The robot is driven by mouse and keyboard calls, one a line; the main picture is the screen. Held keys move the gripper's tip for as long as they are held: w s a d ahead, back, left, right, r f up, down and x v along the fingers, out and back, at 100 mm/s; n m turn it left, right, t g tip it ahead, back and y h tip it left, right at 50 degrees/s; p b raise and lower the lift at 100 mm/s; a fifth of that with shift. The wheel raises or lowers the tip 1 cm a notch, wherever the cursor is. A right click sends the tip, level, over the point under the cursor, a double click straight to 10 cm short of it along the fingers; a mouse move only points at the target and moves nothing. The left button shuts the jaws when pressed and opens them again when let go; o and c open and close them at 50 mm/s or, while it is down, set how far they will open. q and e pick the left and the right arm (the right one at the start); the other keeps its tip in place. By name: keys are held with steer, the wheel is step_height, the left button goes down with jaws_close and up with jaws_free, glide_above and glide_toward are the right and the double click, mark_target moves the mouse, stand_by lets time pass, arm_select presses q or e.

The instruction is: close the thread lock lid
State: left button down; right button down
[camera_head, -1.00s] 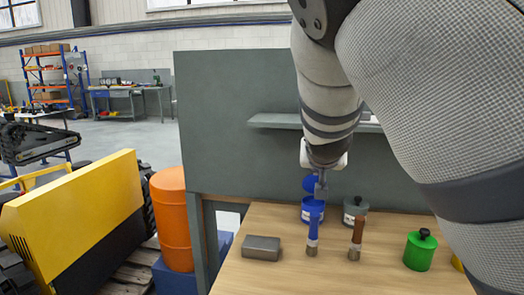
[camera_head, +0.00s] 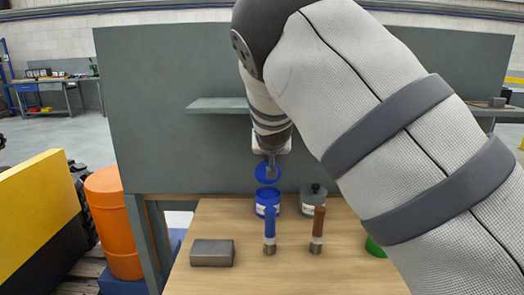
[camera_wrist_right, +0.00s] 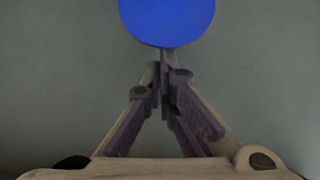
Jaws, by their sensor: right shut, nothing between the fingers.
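A blue tub (camera_head: 262,210) with a pale label stands at the back of the wooden bench. Its round blue lid (camera_head: 263,178) is raised and tilted up behind the open mouth. The label is too small to read. My right gripper (camera_head: 271,170) points down at the lid, overlapping it in the head view; contact cannot be told. In the right wrist view the gripper (camera_wrist_right: 165,70) has its fingers together and empty, with the blue lid (camera_wrist_right: 168,20) just beyond the tips. My left gripper is not in view.
A grey tub (camera_head: 306,205) with a dark knob stands right of the blue one. A blue-handled brush (camera_head: 270,228) and a brown-handled brush (camera_head: 318,226) stand in front. A grey block (camera_head: 212,252) lies left. A green tub (camera_head: 374,248) is mostly behind my arm.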

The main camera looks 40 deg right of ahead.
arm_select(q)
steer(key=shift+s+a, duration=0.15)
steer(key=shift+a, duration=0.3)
arm_select(e)
steer(key=shift+s+f, duration=0.15)
steer(key=shift+f, duration=0.2)
